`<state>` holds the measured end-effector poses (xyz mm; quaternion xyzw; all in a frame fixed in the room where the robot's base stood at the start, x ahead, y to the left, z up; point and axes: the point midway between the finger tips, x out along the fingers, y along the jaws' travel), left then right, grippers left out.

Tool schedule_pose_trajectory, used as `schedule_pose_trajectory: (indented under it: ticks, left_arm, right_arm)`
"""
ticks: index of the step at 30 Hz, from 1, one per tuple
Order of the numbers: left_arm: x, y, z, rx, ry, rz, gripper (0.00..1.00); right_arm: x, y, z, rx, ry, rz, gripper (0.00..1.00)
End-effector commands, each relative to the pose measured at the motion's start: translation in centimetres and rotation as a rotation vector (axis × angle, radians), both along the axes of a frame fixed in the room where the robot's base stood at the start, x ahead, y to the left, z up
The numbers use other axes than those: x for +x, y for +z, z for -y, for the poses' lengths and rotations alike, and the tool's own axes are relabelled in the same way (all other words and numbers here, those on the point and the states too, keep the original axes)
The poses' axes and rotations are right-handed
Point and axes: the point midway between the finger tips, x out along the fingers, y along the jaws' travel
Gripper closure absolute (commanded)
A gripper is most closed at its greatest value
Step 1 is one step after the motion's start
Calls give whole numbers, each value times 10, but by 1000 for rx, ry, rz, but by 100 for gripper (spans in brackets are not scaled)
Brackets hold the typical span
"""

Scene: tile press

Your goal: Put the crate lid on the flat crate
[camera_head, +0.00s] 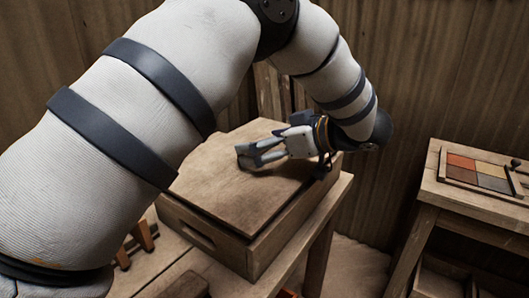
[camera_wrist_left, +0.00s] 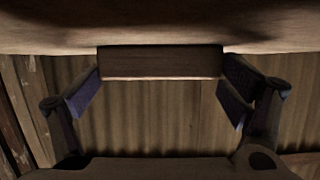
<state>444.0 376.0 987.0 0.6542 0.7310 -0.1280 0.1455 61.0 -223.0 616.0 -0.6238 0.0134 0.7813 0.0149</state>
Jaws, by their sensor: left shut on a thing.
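The crate lid (camera_head: 225,190) is a flat brown wooden board lying over the flat crate (camera_head: 207,234), a wooden box with a hand slot in its front wall. The lid's edges sit slightly askew to the crate walls, and I cannot tell whether it is fully down. My left gripper (camera_head: 250,156) is low over the lid's top. In the left wrist view my left gripper (camera_wrist_left: 160,90) is shut on a wooden bar, seemingly the lid's handle (camera_wrist_left: 160,62), between its two dark pads. My right gripper is not in view.
The crate stands on a wooden table (camera_head: 318,235). To the right, another table (camera_head: 470,205) carries a tray of coloured tiles (camera_head: 480,174). A plank wall (camera_head: 430,70) stands behind. My left arm covers the left of the head view.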

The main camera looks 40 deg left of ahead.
Motion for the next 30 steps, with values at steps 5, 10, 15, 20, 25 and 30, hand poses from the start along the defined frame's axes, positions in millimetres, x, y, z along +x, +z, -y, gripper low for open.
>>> schedule_pose_trajectory:
  ticks: [5, 10, 15, 20, 25, 30]
  left_arm:
    - [-1, -18, 1, 1, 0, 0, 59]
    - [-1, -18, 1, 0, -1, 0, 59]
    - [-1, -19, 1, -2, 0, -1, 0]
    - [-1, -19, 1, -1, -1, -2, 0]
    - [1, -16, 12, -2, -4, -1, 0]
    - [6, -1, 52, -1, -5, -4, 0]
  right_arm:
    - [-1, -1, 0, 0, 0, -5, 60]
    - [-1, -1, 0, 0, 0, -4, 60]
    - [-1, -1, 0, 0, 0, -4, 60]
    - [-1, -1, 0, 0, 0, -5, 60]
    - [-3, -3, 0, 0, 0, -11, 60]
    - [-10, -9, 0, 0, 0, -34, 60]
